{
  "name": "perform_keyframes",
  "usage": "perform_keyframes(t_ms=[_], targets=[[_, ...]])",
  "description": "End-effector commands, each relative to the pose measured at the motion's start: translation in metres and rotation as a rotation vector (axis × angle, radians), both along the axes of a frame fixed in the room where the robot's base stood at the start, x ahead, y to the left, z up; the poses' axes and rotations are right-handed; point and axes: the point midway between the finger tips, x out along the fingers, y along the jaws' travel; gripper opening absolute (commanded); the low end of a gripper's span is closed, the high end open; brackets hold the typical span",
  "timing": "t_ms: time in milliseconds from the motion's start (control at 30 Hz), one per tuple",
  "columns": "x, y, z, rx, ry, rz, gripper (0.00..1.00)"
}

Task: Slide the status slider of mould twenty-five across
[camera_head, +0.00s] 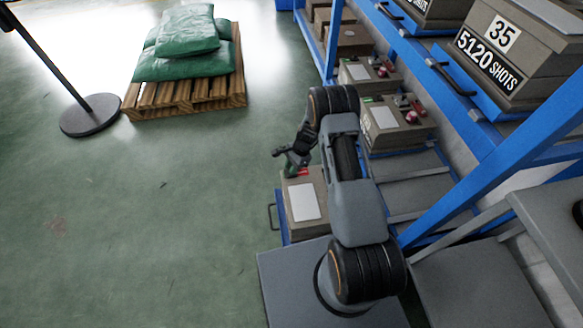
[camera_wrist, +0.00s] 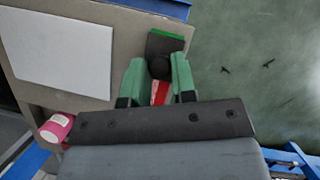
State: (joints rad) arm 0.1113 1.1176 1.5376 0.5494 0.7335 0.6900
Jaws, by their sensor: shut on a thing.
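A beige mould box (camera_head: 322,184) with a blank white plate (camera_head: 304,202) on top sits on a blue pulled-out tray (camera_head: 282,222). No number shows on it in either view. In the wrist view the mould top (camera_wrist: 110,103) carries a status slider with a dark round knob (camera_wrist: 160,65). Green shows at the slider's far end and red and white at its near end. My gripper (camera_wrist: 158,76) has green-padded fingers on both sides of the knob and is shut on it. In the head view my gripper (camera_head: 289,163) is over the mould's far left corner.
A pink-and-white cylinder (camera_wrist: 57,127) stands on the mould near my gripper's base. A blue rack (camera_head: 481,138) on the right holds several other moulds, one marked 35 (camera_head: 503,33). A pallet (camera_head: 186,97) with green sacks stands far left. The floor left of the mould is clear.

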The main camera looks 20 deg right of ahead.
Motion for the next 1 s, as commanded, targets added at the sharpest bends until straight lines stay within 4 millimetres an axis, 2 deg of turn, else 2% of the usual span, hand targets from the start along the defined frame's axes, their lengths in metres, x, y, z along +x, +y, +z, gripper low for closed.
perform_keyframes(t_ms=[133, 167, 400, 633, 733, 867, 1000], targets=[[0.001, -0.002, 0.001, 0.000, -0.001, -0.006, 0.00], [0.001, -0.002, 0.001, 0.000, -0.001, -0.006, 0.28], [0.000, 0.000, 0.000, -0.001, -0.001, 0.000, 0.50], [0.000, 0.000, 0.001, -0.001, -0.001, 0.001, 0.50], [0.001, -0.002, 0.007, -0.001, -0.002, 0.001, 0.50], [0.004, -0.009, 0.026, -0.001, -0.003, -0.001, 0.50], [0.007, -0.020, 0.054, -0.002, -0.004, 0.000, 0.50]])
